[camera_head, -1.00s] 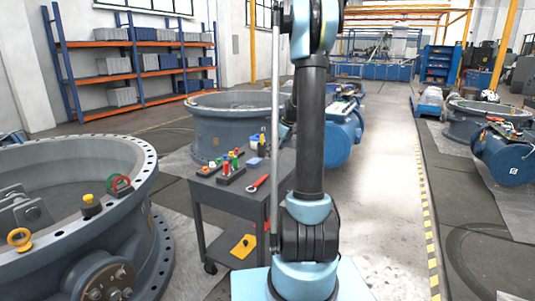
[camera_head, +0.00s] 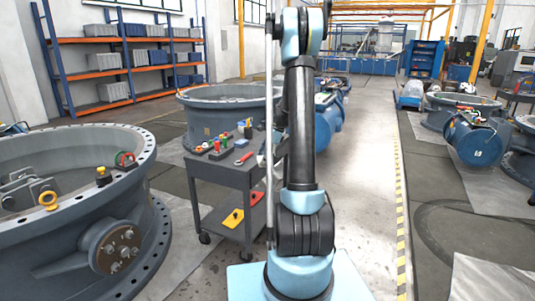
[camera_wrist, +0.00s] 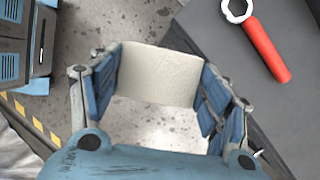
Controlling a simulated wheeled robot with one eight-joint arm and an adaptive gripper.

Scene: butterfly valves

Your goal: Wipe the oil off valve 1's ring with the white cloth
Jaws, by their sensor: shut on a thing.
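My gripper (camera_wrist: 158,92) shows in the wrist view with its blue fingers around a white cloth (camera_wrist: 160,72). The cloth spans the space between the fingers. In the head view the gripper is hidden behind my arm. A large grey valve ring (camera_head: 136,163) with a bolt-holed rim lies at the left, apart from the gripper. A second grey ring (camera_head: 230,101) stands behind the cart, and another (camera_head: 432,113) is at the right. I cannot tell which is valve 1, and no oil can be made out.
A dark cart (camera_head: 226,172) stands between the left ring and my arm, with a red wrench (camera_head: 244,158) on top; the wrench also shows in the wrist view (camera_wrist: 266,48). A yellow eyebolt (camera_head: 48,200) is on the left ring. The aisle (camera_head: 365,160) right of my arm is clear.

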